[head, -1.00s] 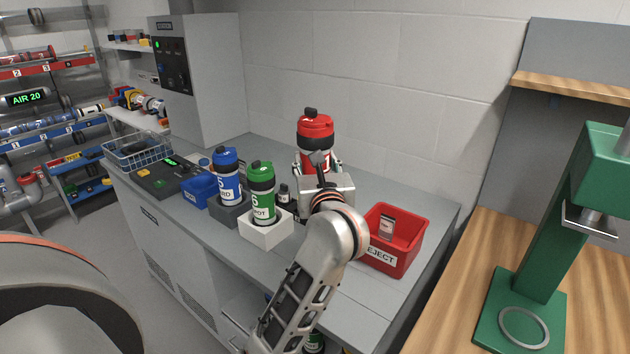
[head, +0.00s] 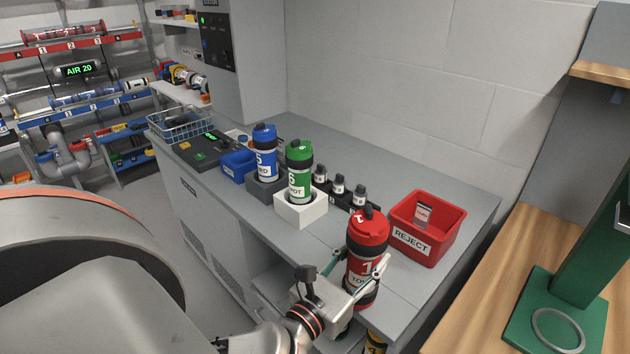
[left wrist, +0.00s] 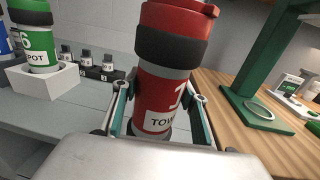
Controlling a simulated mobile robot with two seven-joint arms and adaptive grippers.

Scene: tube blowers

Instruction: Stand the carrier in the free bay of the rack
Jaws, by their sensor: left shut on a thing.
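The red carrier (head: 366,238), with a black band and a label starting "1 TOW", stands nearly upright in my left gripper (head: 362,278), off the counter's front edge. In the left wrist view the carrier (left wrist: 160,90) sits between the two fingers (left wrist: 160,105), which are shut on its lower body. Below it, an open space under the counter shows part of a yellow carrier (head: 375,344); the rack's bays there are mostly hidden by my arm and the red carrier. My right gripper is not in view.
A blue carrier (head: 265,153) and a green carrier (head: 299,168) stand in blocks on the counter. A red reject bin (head: 427,228) is right of the held carrier. A green press (head: 570,290) stands on the wooden bench.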

